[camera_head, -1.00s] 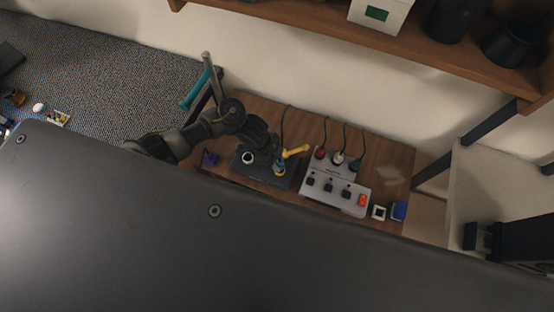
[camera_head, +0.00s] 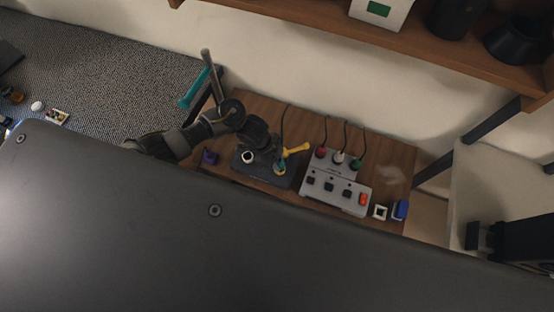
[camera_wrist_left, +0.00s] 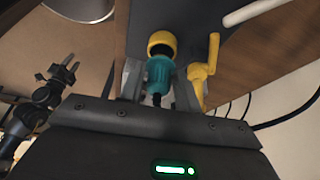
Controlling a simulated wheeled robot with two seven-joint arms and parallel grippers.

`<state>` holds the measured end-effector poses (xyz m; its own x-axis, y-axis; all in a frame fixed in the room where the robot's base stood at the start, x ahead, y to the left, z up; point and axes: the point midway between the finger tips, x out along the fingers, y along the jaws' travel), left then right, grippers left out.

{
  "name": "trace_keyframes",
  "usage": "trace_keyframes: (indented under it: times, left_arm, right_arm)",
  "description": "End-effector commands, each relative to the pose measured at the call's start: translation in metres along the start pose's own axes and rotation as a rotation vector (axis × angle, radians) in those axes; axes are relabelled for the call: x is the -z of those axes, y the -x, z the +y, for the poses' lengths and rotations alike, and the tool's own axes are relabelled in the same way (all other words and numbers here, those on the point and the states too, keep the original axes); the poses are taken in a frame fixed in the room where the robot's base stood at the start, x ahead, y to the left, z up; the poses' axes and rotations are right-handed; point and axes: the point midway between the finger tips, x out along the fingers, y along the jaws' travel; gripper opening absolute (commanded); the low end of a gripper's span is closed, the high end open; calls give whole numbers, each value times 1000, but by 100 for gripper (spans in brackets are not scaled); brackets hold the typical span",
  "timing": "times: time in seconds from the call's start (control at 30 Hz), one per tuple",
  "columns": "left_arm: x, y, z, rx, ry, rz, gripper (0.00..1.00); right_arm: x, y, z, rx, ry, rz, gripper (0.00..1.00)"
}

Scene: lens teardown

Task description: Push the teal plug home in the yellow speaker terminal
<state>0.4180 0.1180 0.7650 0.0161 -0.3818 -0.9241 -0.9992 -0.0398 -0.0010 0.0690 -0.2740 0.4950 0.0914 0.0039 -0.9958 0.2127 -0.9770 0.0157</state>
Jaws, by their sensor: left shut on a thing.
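My left gripper (camera_wrist_left: 157,88) is shut on the teal plug (camera_wrist_left: 158,75), with one finger on each side of its body. The plug's front end meets the round yellow speaker terminal (camera_wrist_left: 162,40), roughly in line with it. How deep it sits cannot be told. In the head view the terminal (camera_head: 279,171) is on the dark plate (camera_head: 240,170), and my left gripper (camera_head: 277,158) is over it, partly hiding the plug. A dark gripper, apparently my right one (camera_wrist_left: 68,74), shows small at the left of the wrist view; its jaw state is unclear.
A yellow lever-like part (camera_head: 296,149) stands beside the terminal. A white-ringed socket (camera_head: 247,157) is on the same plate. A grey switch box (camera_head: 335,190) with several corded plugs stands to the right. A purple piece (camera_head: 209,157) lies left; a blue block (camera_head: 400,210) lies at the right end.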

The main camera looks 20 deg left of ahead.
Motion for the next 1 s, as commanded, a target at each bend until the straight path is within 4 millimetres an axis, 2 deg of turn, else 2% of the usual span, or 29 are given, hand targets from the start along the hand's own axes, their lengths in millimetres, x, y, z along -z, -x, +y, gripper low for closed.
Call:
trace_keyframes:
  times: [1.0]
  left_arm:
    - [-6, -14, 0, 0, 0, 0, 5]
  right_arm:
    - [-1, -12, 0, 0, 0, 0, 36]
